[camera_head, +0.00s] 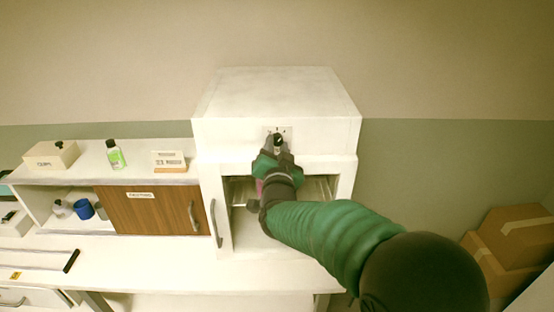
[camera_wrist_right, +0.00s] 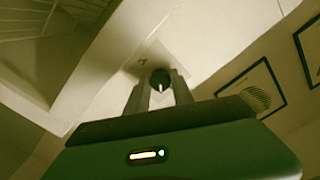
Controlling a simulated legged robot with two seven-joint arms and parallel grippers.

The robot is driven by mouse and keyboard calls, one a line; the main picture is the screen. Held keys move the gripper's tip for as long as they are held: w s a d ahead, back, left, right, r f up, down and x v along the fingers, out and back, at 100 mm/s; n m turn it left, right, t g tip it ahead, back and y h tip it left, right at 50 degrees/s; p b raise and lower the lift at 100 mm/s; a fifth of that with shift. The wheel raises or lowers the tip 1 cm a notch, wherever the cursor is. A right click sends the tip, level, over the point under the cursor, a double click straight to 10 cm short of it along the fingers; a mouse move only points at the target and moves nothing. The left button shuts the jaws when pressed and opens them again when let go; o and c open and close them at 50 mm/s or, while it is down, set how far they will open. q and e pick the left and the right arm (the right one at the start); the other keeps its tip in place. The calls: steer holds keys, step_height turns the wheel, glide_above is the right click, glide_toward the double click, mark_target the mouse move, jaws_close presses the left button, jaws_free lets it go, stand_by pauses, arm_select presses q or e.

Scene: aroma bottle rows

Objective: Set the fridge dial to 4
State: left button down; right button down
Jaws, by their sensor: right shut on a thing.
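The white fridge (camera_head: 330,133) stands in the middle of the head view, with its front compartment open below the top panel. The black dial (camera_head: 277,139) sits on a small plate on that panel. My right gripper (camera_head: 278,147) is at the dial, with its fingers on either side of it. In the right wrist view the dial (camera_wrist_right: 160,77) is between the two fingertips of the gripper (camera_wrist_right: 160,88), and a pale pointer mark shows on it. The fingers are shut on the dial. The numbers around it are too small to read. My left gripper is not in view.
A shelf unit (camera_head: 75,181) with a brown sliding door (camera_head: 150,212) stands left of the fridge. A green bottle (camera_head: 115,155), a labelled box (camera_head: 52,155) and a small sign (camera_head: 169,160) are on top. Cardboard boxes (camera_head: 512,235) are stacked at right.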

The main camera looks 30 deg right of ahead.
steer(key=m+b, duration=0.2)
steer(key=shift+f+m+b, duration=0.2)
steer(key=shift+m+b, duration=0.1)
steer(key=shift+w+r+m+b, duration=0.1)
steer(key=shift+r+m+b, duration=0.1)
steer(key=shift+m+b, duration=1)
steer(key=c, duration=1.1)
jaws_free()
steer(key=shift+f, duration=0.1)
